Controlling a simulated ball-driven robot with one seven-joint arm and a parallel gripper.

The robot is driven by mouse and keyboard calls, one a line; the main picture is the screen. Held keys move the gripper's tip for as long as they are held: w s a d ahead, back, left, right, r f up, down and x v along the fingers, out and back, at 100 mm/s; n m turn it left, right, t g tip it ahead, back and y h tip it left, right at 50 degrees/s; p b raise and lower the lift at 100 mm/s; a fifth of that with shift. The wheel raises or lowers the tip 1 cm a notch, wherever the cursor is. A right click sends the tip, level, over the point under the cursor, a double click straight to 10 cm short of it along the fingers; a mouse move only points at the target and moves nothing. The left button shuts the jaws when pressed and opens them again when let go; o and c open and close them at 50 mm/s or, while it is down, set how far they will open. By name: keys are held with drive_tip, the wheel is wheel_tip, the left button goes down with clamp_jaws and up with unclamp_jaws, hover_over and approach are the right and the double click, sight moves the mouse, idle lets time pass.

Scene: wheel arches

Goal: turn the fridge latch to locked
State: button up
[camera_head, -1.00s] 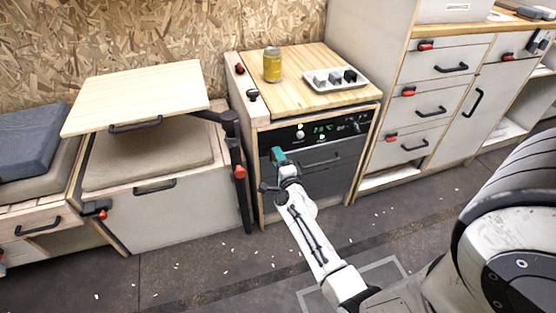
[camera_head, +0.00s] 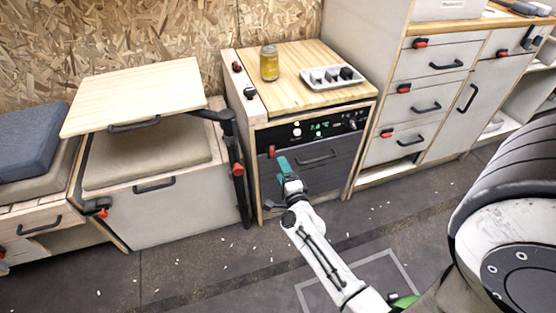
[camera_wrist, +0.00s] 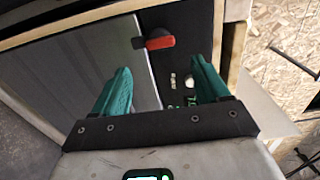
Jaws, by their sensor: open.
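The fridge (camera_head: 318,175) is the dark-fronted unit under a wooden counter, with a lit control strip above its door and a dark bar handle (camera_head: 318,157). Its red latch (camera_head: 271,152) is at the door's upper left and looks upright in the head view. In the wrist view the red latch (camera_wrist: 160,42) lies crosswise, its black end at the grey door's edge. My gripper (camera_head: 283,163), with teal fingers, is just right of and below the latch in the head view. In the wrist view my gripper (camera_wrist: 162,76) is open and empty; the latch shows beyond the fingers, apparently untouched.
A yellow jar (camera_head: 269,64) and a white tray (camera_head: 334,78) stand on the counter. A bench (camera_head: 165,215) with a raised wooden board (camera_head: 135,98) is at left. Drawers with red latches (camera_head: 404,88) are at right. Floor before the fridge is open.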

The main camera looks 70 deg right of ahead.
drive_tip(key=shift+v, duration=1.75)
